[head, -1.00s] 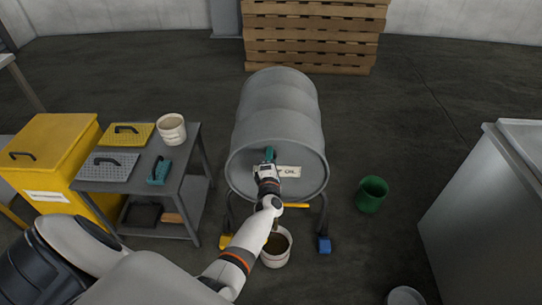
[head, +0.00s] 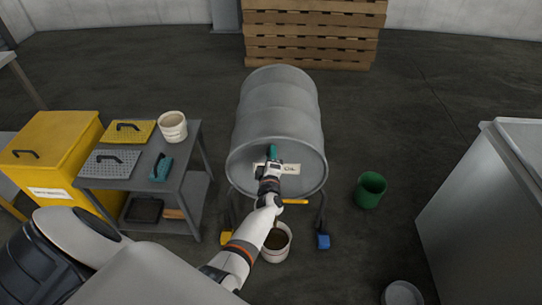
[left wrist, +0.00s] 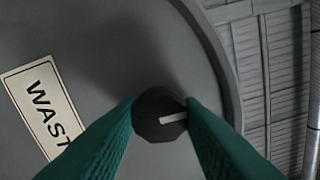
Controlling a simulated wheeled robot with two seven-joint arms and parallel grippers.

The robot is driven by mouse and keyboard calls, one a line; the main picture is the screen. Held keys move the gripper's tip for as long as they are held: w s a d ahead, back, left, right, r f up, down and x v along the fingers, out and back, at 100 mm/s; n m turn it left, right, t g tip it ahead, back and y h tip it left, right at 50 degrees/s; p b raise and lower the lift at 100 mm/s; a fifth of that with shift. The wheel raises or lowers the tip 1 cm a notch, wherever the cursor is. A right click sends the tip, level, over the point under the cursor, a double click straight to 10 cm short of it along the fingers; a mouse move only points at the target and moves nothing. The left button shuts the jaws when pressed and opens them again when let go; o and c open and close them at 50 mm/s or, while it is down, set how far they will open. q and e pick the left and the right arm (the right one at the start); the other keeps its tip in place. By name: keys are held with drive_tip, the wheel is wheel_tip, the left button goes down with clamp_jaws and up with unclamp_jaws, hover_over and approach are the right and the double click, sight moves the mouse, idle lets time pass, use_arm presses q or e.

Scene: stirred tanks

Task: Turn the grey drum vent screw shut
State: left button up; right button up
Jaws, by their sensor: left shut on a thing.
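The grey drum (head: 278,105) lies on its side on a stand, its round end facing me, with a white label (head: 291,168) partly hidden by my gripper. My left gripper (head: 271,150) is at the upper part of that end. In the left wrist view, the vent screw (left wrist: 158,112) is a dark round knob with a pale bar mark pointing right. The teal fingertips are shut on it from both sides. The label (left wrist: 42,108) reads "WAST" there, tilted, left of the knob. My right gripper is not in view.
A white bucket (head: 284,254) with dark contents stands under the drum's front. A green bucket (head: 370,190) is to the right. A grey cart (head: 140,190) and yellow bin (head: 50,150) stand left, a grey cabinet (head: 490,215) right. Pallets (head: 312,35) are stacked behind.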

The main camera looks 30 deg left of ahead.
use_arm(q)
drive_tip(key=shift+d+f, duration=0.1)
drive_tip(key=shift+f, duration=0.05)
drive_tip(key=o, duration=1)
drive_tip(key=shift+c, duration=0.2)
drive_tip(key=shift+s, duration=0.1)
drive_tip(key=p+v, duration=0.2)
drive_tip(key=v, duration=1)
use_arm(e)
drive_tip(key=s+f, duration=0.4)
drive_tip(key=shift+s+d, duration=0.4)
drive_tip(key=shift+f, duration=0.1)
